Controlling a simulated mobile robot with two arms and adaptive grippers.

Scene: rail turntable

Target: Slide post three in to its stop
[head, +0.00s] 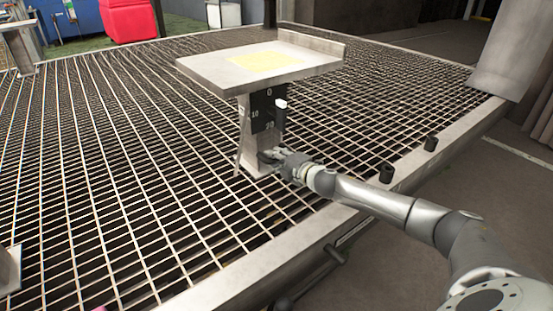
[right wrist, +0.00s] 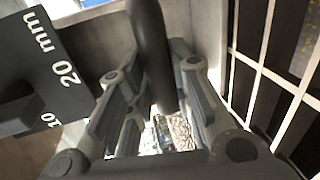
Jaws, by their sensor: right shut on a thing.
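A grey metal post (head: 262,145) stands on the grating and carries a flat plate (head: 215,68) with a yellow patch. The scale also shows at left in the right wrist view (right wrist: 75,40), reading 20 mm. My right gripper (head: 270,158) is low at the post, shut on a dark rounded handle (right wrist: 150,45) that runs between its fingers. I cannot read a number on the post. My left gripper is not in view.
The grating (head: 120,160) spreads around the post, mostly clear. A metal edge beam (head: 300,255) borders it in front, with two short black stubs (head: 431,143) on its right part. A red box (head: 128,20) stands beyond the far left.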

